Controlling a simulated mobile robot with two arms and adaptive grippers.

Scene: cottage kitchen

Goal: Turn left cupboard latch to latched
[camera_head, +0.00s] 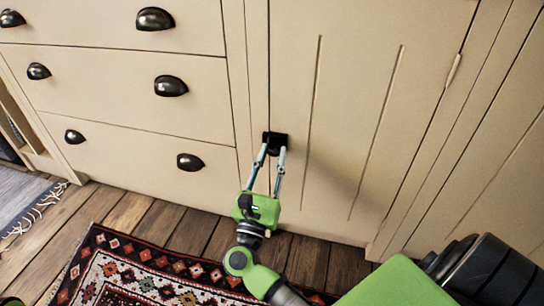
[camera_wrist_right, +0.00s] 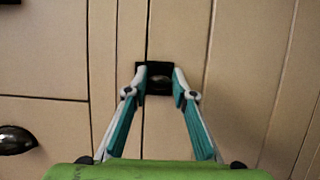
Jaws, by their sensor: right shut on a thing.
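The left cupboard latch (camera_head: 275,139) is a small black fitting at the left edge of the cream cupboard door (camera_head: 340,110). In the right wrist view the latch (camera_wrist_right: 158,78) shows as a dark square plate with a rounded knob in its middle. My right gripper (camera_head: 272,150) reaches up to the latch, with one fingertip on each side of the knob. In the right wrist view the fingers (camera_wrist_right: 159,88) are shut on the latch knob. How far the knob is turned cannot be told. My left gripper is not in view.
Cream drawers with dark cup handles (camera_head: 171,86) are to the left of the door. A hinge (camera_head: 453,70) shows at the door's right edge. A patterned rug (camera_head: 150,275) lies on the wooden floor (camera_head: 200,228) below.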

